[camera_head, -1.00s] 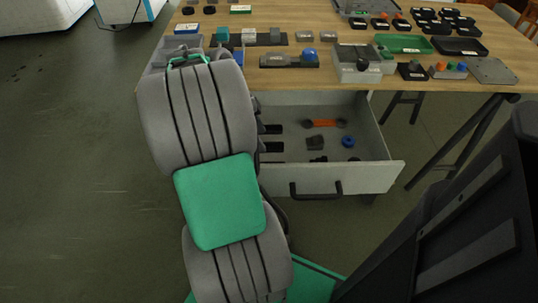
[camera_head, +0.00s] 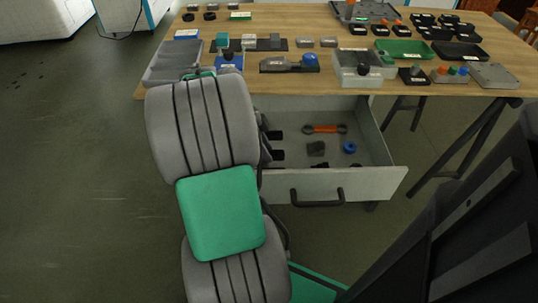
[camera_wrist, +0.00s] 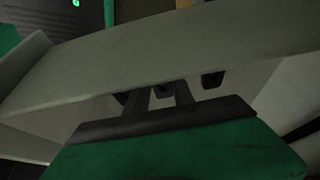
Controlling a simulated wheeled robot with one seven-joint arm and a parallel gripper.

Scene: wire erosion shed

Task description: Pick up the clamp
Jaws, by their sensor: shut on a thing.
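My gripper (camera_wrist: 162,90) shows in the wrist view as two dark fingers on a black bar above a green body. It is shut on a dark thing, mostly hidden by a pale grey panel (camera_wrist: 180,55) across the view; I cannot tell its shape. In the head view my arm hides most of the gripper. Dark pieces (camera_head: 273,135) show beside my arm at the open drawer's left; whether they are my fingers is unclear. I cannot identify the clamp for certain. A dark grey block (camera_head: 317,148) lies in the drawer (camera_head: 372,183).
The drawer also holds an orange tool (camera_head: 324,129) and a blue ring (camera_head: 349,148). The wooden table (camera_head: 225,85) above carries several trays and parts, including a grey box (camera_head: 345,77) and a green tray (camera_head: 404,47). Open floor lies to the left.

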